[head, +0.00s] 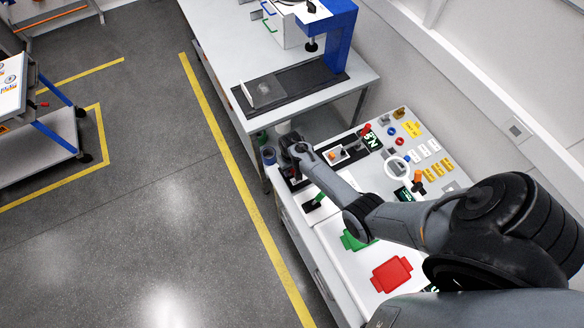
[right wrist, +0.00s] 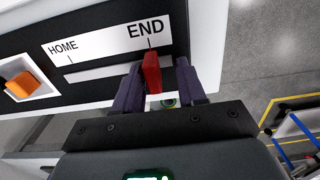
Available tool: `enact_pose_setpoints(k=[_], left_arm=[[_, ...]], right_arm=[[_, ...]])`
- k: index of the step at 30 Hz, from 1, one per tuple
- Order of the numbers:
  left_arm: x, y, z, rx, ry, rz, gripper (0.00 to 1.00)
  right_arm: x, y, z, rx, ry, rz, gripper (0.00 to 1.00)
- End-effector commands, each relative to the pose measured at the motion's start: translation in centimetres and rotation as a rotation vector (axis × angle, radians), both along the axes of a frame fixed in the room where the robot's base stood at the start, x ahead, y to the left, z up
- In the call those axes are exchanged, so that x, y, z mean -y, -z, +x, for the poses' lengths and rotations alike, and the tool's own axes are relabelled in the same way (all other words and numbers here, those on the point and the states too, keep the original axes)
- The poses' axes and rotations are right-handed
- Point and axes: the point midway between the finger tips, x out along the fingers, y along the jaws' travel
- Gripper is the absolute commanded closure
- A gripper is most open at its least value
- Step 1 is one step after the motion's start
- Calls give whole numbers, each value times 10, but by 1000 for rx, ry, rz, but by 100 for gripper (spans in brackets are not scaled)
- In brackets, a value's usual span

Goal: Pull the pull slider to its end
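The pull slider is a red handle (right wrist: 152,74) on a black panel (right wrist: 100,22) with a white slot and the printed words HOME and END. In the right wrist view the handle stands at the tick under END, at the right of the slot. My right gripper (right wrist: 160,64) has its two dark fingers on either side of the handle. The left finger is close against it; a gap shows before the right finger, so the gripper is open around it. In the head view my right gripper (head: 292,153) is over the bench's far-left corner, hiding the handle. My left gripper is not in view.
An orange knob (right wrist: 20,86) in a white frame lies left of the slot. A grey table (head: 358,80) stands behind.

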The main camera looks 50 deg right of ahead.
Motion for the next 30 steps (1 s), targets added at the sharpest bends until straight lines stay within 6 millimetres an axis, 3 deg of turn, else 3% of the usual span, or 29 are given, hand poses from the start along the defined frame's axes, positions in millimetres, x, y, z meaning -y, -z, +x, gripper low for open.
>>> enact_pose_setpoints(k=[11,24,30], left_arm=[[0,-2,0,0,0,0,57],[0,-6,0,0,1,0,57],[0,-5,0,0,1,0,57]], right_arm=[[1,-13,0,1,1,-2,60],[1,-83,-1,1,0,-2,60],[1,-103,0,1,0,-1,60]])
